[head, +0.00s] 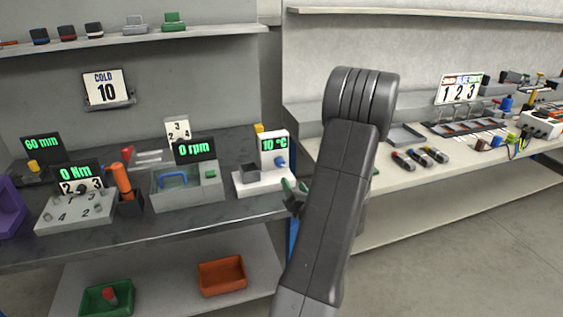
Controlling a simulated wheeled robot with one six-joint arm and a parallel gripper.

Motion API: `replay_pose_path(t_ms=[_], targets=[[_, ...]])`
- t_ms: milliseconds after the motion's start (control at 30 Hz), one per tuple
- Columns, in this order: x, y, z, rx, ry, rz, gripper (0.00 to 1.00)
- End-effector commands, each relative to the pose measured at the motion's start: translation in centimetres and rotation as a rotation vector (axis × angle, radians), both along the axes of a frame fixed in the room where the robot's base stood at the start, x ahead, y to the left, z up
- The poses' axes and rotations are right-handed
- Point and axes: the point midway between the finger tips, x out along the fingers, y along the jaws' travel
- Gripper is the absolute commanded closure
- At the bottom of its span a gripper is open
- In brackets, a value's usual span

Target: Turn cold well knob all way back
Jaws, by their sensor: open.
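The cold well (250,186) is a white unit near the front right end of the dark bench. Its upright panel shows a green "10 °C" display (274,142). A blue knob (280,161) sits on the panel below the display; its exact angle is too small to read. A dark grey square well (250,172) is on the left of its base. My gripper (291,189) is just right of the base, below and right of the knob and apparently apart from it. It is open, with nothing visible between the fingers. My arm hides part of it.
A "COLD 10" sign (106,89) hangs on the back wall. A grey unit with a "0 rpm" display (194,149) stands left of the cold well. An orange-handled tool (121,180) stands farther left. A second bench (400,184) lies right, behind my arm.

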Motion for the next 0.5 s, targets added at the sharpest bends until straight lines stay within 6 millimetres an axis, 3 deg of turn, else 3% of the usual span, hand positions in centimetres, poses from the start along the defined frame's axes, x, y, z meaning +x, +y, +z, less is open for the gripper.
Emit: replay_pose_path(t_ms=[500], targets=[[9.6,3.4,0.1,-0.003,0.0,0.005,0.48]])
